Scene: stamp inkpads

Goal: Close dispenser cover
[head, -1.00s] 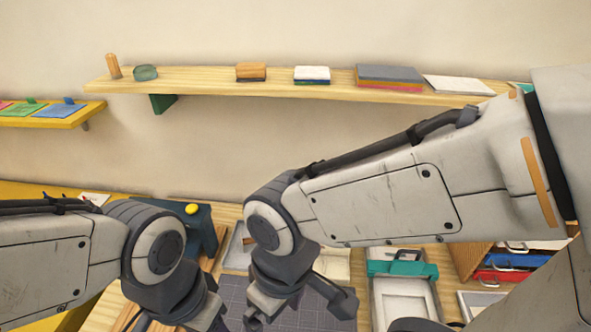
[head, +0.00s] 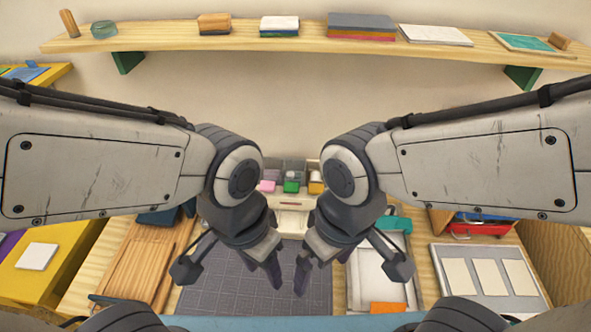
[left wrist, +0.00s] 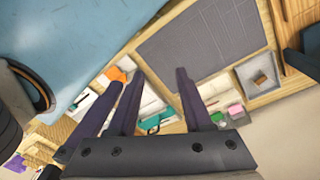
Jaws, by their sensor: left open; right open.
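No thing is clearly recognisable as the dispenser or its cover. A teal part (head: 396,223) sits at the back of a long white tray (head: 362,283), partly behind my right arm. A dark blue object (head: 158,217) on the left is mostly hidden by my left arm. My left gripper (head: 273,268) hangs open and empty above the grey cutting mat (head: 225,288). Its dark fingers (left wrist: 158,78) stand apart with nothing between them in the left wrist view. My right gripper (head: 304,275) is open, close beside the left one, over the mat's right part.
Small compartments with pink, green and yellow items (head: 291,186) stand at the back. A wooden board (head: 140,265) lies left, a tray of cream cards (head: 487,276) right. An orange piece (head: 388,307) lies at the front. A shelf (head: 300,43) runs along the wall.

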